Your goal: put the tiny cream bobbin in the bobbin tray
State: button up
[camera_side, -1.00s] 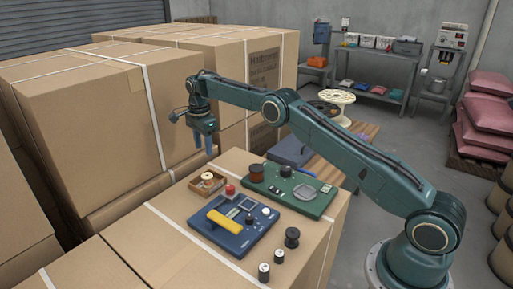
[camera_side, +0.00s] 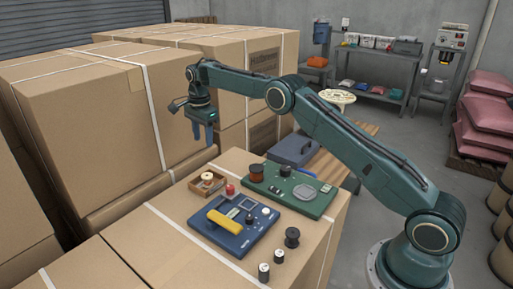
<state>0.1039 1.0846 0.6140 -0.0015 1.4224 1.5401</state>
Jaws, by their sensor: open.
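A small wooden bobbin tray (camera_side: 194,187) stands near the left edge of the box top. A tiny cream bobbin (camera_side: 207,177) is inside it, its pale top showing above the rim; its lower part is partly hidden by the tray wall. My gripper (camera_side: 203,146) is open with its blue fingers pointing down. It hangs in the air above the tray, clear of the bobbin, and nothing shows between the fingers.
A red knob-like piece (camera_side: 230,189) stands just right of the tray. A blue panel with a yellow bar (camera_side: 230,228) lies in front, and a green panel (camera_side: 310,208) lies to the right. Dark spools (camera_side: 292,237) stand at the front right. Tall cartons (camera_side: 90,120) rise behind and left.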

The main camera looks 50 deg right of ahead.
jog(key=s+a+r+n+t, duration=0.15)
jog(key=s+r+n, duration=0.35)
jog(key=s+r, duration=0.55)
jog(key=s+a+r+n+t, duration=0.1)
jog(key=s+a+r+n, duration=0.25)
jog(key=s+r, duration=0.65)
jog(key=s+f+n+t, duration=0.1)
jog(key=s+n, duration=0.2)
jog(key=s, duration=0.6)
jog(key=s+a+f+n+t, duration=0.1)
jog(key=s+n, duration=0.3)
jog(key=s, duration=0.5)
jog(key=s+f+n+t, duration=0.1)
jog(key=s+f+n, duration=0.2)
jog(key=s, duration=0.6)
jog(key=shift+a+f, duration=0.25)
jog(key=shift+a, duration=0.15)
